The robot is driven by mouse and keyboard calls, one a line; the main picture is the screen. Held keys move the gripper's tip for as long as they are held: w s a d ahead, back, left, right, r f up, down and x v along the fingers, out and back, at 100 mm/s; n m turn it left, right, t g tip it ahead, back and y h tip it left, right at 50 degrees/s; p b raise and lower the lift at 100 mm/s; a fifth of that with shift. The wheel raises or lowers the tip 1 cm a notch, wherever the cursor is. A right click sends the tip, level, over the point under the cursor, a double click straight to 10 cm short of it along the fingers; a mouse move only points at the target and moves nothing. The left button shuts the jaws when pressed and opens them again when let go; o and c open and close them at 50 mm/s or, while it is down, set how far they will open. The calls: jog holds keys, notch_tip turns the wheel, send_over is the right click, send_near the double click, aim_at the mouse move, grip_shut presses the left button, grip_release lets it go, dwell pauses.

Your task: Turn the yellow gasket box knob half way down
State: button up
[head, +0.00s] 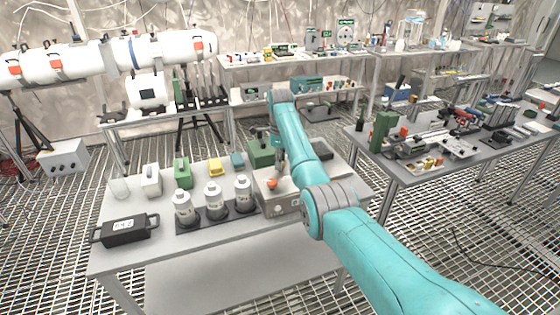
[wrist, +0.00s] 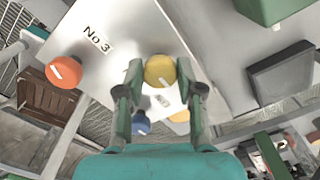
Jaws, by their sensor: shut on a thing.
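The gasket box (wrist: 125,30) is a pale box marked "No 3"; in the head view the pale box (head: 274,205) stands at the right of the near table. Its yellow knob (wrist: 160,69) has a white pointer mark and sits between the fingers of my gripper (wrist: 160,82), which is shut on it. An orange knob (wrist: 63,72) is to the left on the same face, and it also shows in the head view (head: 272,183). A blue knob (wrist: 141,122) shows below, partly hidden by a finger. In the head view my arm hides the yellow knob.
Several white-grey canisters (head: 214,199) stand on a dark tray left of the box. A black case (head: 124,230) lies at the table's left. A green block (head: 262,152) stands behind the box. The table's front strip is clear. Another loaded table (head: 440,160) stands at right.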

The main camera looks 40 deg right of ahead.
jog(key=o, duration=1.2)
jog(key=shift+c, duration=0.2)
notch_tip(320, 180, up, 12)
jog(key=shift+w, duration=0.1)
